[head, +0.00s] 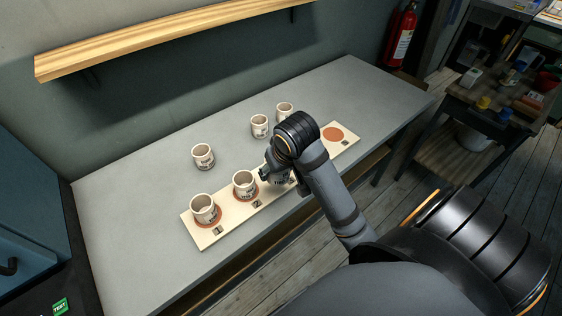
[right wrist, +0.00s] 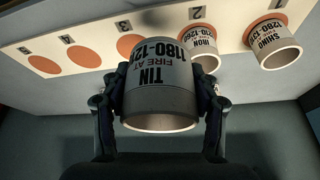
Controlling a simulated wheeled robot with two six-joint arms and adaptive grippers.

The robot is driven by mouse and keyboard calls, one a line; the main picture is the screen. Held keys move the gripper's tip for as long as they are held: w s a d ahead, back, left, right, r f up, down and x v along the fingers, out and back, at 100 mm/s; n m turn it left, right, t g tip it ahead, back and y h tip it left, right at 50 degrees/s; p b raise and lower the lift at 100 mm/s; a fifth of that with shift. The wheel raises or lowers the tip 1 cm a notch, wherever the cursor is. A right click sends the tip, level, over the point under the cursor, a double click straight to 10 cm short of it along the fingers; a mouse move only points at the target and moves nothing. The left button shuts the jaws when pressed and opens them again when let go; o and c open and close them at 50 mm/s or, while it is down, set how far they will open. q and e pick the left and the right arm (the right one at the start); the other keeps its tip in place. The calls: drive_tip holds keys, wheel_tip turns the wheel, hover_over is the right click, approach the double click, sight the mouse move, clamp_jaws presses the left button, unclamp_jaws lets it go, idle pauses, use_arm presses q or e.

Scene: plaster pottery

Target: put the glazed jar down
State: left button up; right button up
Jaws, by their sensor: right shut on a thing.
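The glazed jar is a pale cylinder lettered TIN (right wrist: 160,90), held between the two fingers of my right gripper (right wrist: 160,108) in the right wrist view. Its base end overlaps the orange disc marked 3 (right wrist: 126,45) on the cream board (right wrist: 105,27); I cannot tell whether it touches the board. In the head view my right gripper (head: 277,178) is over the middle of the board (head: 220,236), and the arm hides most of the jar. My left gripper is not in view.
The SHINO jar (right wrist: 278,50) and IRON jar (right wrist: 205,62) stand on discs 1 and 2, the IRON jar close beside the held one. Discs 4 (right wrist: 83,56) and 5 (right wrist: 44,64) are bare. Three other jars, one at the left (head: 203,156), stand behind on the grey table (head: 130,200).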

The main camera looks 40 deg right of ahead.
drive_tip(key=w+d+f+b, duration=0.1)
drive_tip(key=w+f+b, duration=0.1)
drive_tip(key=b, duration=0.1)
drive_tip(key=w+d+f+b, duration=0.2)
drive_tip(key=w+b, duration=0.1)
drive_tip(key=w+d+f+b, duration=0.2)
drive_tip(key=b, duration=0.1)
drive_tip(key=shift+w+d+f+b, duration=0.25)
drive_tip(key=shift+w+f+b, duration=0.05)
drive_tip(key=shift+f, duration=0.05)
drive_tip(key=shift+w+d+f+p, duration=0.4)
drive_tip(key=shift+w+d+f, duration=0.15)
drive_tip(key=shift+w, duration=0.25)
drive_tip(key=shift+w+d+f, duration=0.25)
drive_tip(key=shift+w+f, duration=0.05)
drive_tip(key=shift+f, duration=0.2)
drive_tip(key=shift+w+d+f, duration=0.1)
drive_tip(key=shift+f, duration=0.85)
drive_tip(key=shift+w+d+f, duration=0.1)
drive_tip(key=shift+f, duration=0.8)
drive_tip(key=shift+a, duration=0.1)
drive_tip(key=o, duration=1.3)
drive_tip(key=shift+f, duration=0.1)
drive_tip(key=shift+c, duration=0.2)
drive_tip(key=p+v, duration=0.1)
drive_tip(key=v, duration=1.1)
